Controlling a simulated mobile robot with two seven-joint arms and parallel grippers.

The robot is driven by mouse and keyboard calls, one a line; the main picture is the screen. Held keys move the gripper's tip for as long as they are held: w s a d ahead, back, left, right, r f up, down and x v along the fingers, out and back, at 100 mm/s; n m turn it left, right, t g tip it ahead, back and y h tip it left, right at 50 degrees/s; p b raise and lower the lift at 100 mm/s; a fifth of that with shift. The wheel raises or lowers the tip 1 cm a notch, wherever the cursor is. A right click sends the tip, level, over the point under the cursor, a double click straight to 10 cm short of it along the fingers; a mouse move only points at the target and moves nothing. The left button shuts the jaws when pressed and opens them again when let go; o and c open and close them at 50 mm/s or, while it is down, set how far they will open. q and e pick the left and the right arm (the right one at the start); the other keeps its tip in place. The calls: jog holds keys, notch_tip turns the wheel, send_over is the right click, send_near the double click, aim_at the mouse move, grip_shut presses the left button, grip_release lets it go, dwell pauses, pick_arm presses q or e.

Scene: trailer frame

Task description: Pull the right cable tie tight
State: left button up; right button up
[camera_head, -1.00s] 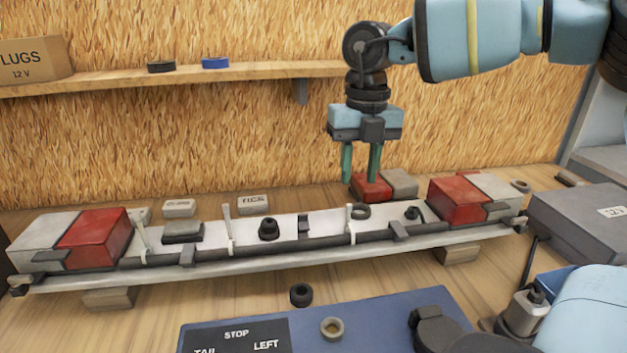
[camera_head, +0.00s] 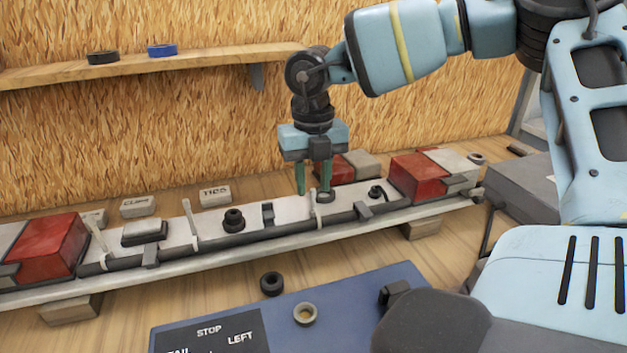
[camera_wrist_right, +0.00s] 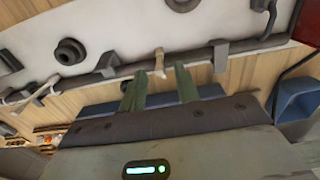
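The right cable tie (camera_head: 313,212) is a pale strap around the black cable (camera_head: 285,228) on the light bar, with its tail standing up. My right gripper (camera_head: 313,192) points down over it, with its two green fingers apart and the tie's tail between or just beyond their tips. In the right wrist view the tail (camera_wrist_right: 159,60) shows between the open fingertips (camera_wrist_right: 160,71); I cannot tell that either finger touches it. Two more pale ties, a middle one (camera_head: 190,218) and a left one (camera_head: 97,238), stand along the cable. My left gripper is not in view.
The white light bar (camera_head: 215,258) rests on wooden blocks (camera_head: 420,229), with red lamps (camera_head: 418,178) at its ends. A black grommet (camera_head: 234,219) sits on it. A blue mat (camera_head: 350,305) lies in front. A shelf (camera_head: 210,73) runs behind.

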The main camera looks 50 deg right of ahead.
jog(key=shift+f, duration=0.35)
grip_shut()
jog(key=shift+r, duration=1.4)
grip_release()
